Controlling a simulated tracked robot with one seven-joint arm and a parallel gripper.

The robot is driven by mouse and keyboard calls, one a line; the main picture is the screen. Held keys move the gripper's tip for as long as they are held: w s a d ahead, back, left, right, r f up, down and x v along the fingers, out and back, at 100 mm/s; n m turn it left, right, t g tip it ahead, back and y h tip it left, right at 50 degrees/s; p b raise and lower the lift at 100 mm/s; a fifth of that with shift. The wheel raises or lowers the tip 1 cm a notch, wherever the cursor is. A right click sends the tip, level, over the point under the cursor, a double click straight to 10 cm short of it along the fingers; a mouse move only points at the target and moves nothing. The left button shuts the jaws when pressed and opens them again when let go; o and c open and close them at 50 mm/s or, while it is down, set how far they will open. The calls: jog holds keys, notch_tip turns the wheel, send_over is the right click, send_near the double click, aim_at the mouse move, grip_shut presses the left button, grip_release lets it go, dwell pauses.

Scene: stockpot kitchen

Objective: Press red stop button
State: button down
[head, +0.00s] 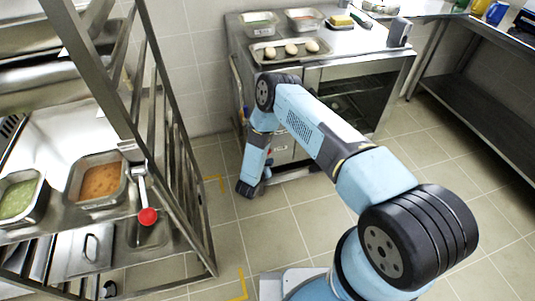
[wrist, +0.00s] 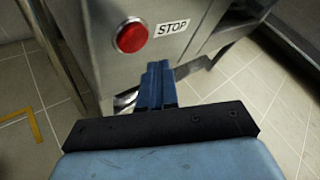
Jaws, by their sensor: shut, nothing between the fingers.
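In the head view my arm reaches down beside the steel counter unit (head: 345,48), and I cannot make out the button there.
A steel rack (head: 184,165) stands at the left, holding a pan of orange food (head: 100,181) and a red-tipped handle (head: 148,216) that sticks out. A tray (head: 257,57) with several round pieces lies on the counter. The tiled floor (head: 290,225) is clear between.

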jog(key=shift+w+a, duration=0.2)
jog(key=shift+w, duration=0.65)
jog(key=shift+w, duration=0.1)
dwell(1.5)
jog(key=shift+w+a, duration=0.1)
jog(key=shift+w, duration=0.2)
jog(key=shift+w+a+r, duration=0.1)
jog(key=shift+w+a, duration=0.05)
jog(key=shift+w, duration=0.25)
dwell(0.8)
jog(key=shift+s, duration=0.15)
jog(key=shift+s+d, duration=0.2)
jog(key=shift+s, duration=0.45)
jog(key=shift+s+d, duration=0.25)
jog(key=shift+s, duration=0.55)
jog(key=shift+s+d, duration=0.25)
jog(key=shift+s, duration=0.55)
jog(key=shift+s+d, duration=0.25)
jog(key=shift+s, duration=0.55)
